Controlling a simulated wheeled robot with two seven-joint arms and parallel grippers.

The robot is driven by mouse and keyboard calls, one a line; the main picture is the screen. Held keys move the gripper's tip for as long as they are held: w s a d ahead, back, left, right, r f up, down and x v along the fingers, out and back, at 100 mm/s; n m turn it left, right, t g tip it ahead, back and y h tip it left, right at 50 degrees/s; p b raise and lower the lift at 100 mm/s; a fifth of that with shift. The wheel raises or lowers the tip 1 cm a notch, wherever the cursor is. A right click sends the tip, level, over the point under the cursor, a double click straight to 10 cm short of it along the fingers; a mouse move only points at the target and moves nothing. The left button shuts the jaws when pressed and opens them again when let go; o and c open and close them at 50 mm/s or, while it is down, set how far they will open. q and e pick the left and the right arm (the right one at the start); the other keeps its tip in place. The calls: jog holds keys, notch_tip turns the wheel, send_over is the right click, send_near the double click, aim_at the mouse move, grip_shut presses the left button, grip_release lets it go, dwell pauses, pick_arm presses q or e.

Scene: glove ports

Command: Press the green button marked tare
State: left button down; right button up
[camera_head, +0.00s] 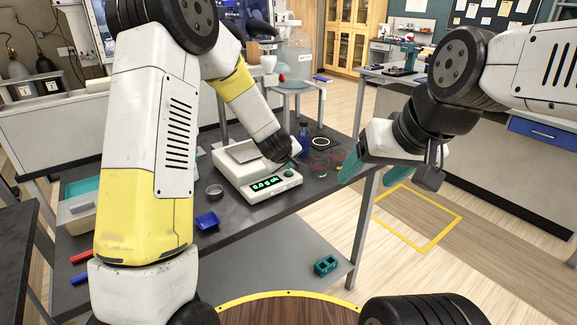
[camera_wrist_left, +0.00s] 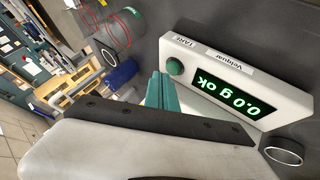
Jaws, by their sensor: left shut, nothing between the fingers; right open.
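A white balance (camera_head: 240,180) stands on the dark bench with a lit green display (camera_head: 268,184) reading 0.0 g. The round green button (camera_head: 289,172) is at the right end of its front panel. In the left wrist view the green button (camera_wrist_left: 175,66) sits beside a label reading TARE and the display (camera_wrist_left: 232,95). My left gripper (camera_head: 292,160) is shut and empty, its teal tips just behind and above the button. In the left wrist view the tips (camera_wrist_left: 158,78) are close beside the button; whether they touch is not clear. My right gripper (camera_head: 352,168) is open and empty, right of the balance.
A blue bottle (camera_head: 303,134) and a ring-shaped item (camera_head: 320,142) stand behind the balance. Bench space in front of the balance is narrow.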

aim_at(288, 174)
pick_arm(q)
jog(key=shift+r, duration=0.25)
jog(key=shift+r, duration=0.1)
jog(key=shift+r, duration=2.45)
jog(key=shift+r, duration=0.1)
jog(key=s+a+r+m+g+h, duration=0.1)
jog(key=s+a+r+m, duration=0.25)
jog(key=s+r, duration=0.55)
jog(key=s+a+r+m+g+h, duration=0.15)
jog(key=s+a+r, duration=0.35)
jog(key=s, duration=0.9)
jog(key=s+a+f+m+y, duration=0.1)
jog(key=s+a, duration=0.4)
jog(key=s, duration=0.6)
jog(key=shift+s+a+m+y, duration=0.3)
jog(key=shift+s+m+y, duration=0.1)
jog(key=shift+m+y, duration=0.25)
